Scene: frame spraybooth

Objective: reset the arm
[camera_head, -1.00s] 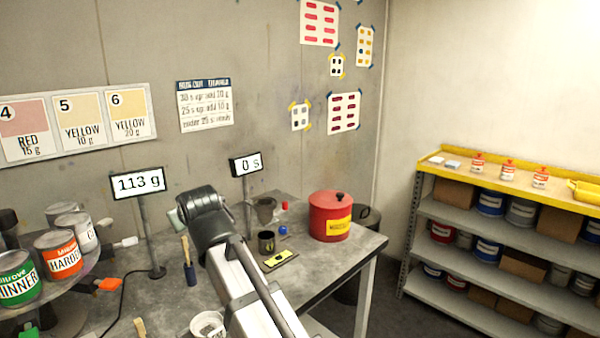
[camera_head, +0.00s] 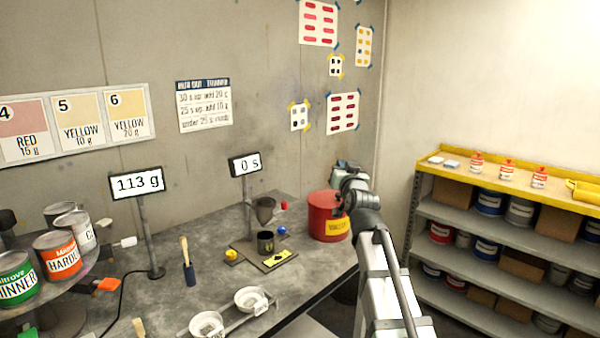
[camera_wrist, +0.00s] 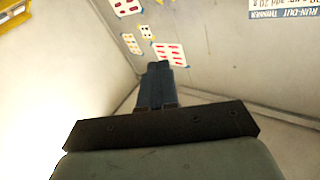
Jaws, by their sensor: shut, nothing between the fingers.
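My gripper (camera_wrist: 158,72) shows in the wrist view with its two dark fingers pressed together and nothing between them. Behind it in that view are the walls and the sheets of coloured swatches. In the head view my arm reaches up from the lower right, and its wrist end is in front of the red waste can (camera_head: 325,216), hiding part of it. The fingers themselves cannot be made out in the head view.
A dark cup (camera_head: 265,242) stands under a funnel (camera_head: 264,207) on the grey bench (camera_head: 210,262). Two white bowls (camera_head: 250,299) sit at the front. Paint cans (camera_head: 57,256) are at left. A yellow-topped shelf (camera_head: 510,178) stands at right.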

